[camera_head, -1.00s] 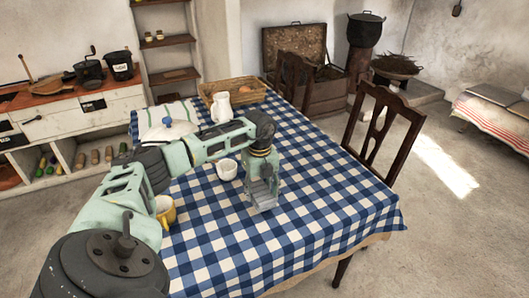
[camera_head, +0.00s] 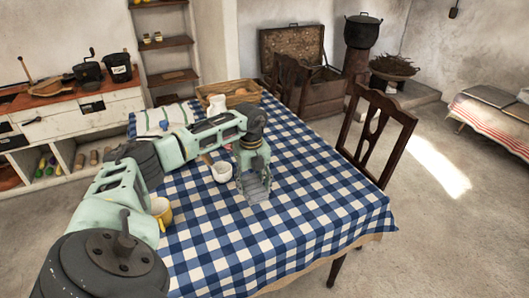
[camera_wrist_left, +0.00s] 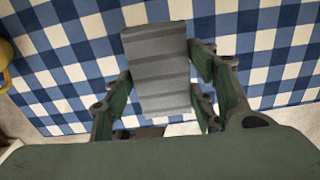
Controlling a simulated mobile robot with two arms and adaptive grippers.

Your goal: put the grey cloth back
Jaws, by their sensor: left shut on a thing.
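My left gripper (camera_head: 254,185) is over the blue and white checked tablecloth (camera_head: 300,200), near the middle of the table. It is shut on a grey, ribbed, folded piece that I take for the grey cloth (camera_wrist_left: 158,75). In the left wrist view the cloth sits between the finger pairs, with the checked tablecloth behind it. In the head view its grey ribbed face (camera_head: 258,187) shows below the fingers. I cannot tell how high it is above the table. My right gripper is not in view.
A white cup (camera_head: 221,173) stands just left of the gripper, and a yellow mug (camera_head: 162,212) is further left. A white jug (camera_head: 217,103) and a wicker tray (camera_head: 240,86) are at the far end. A chair (camera_head: 375,130) stands at the right. The table's near right is clear.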

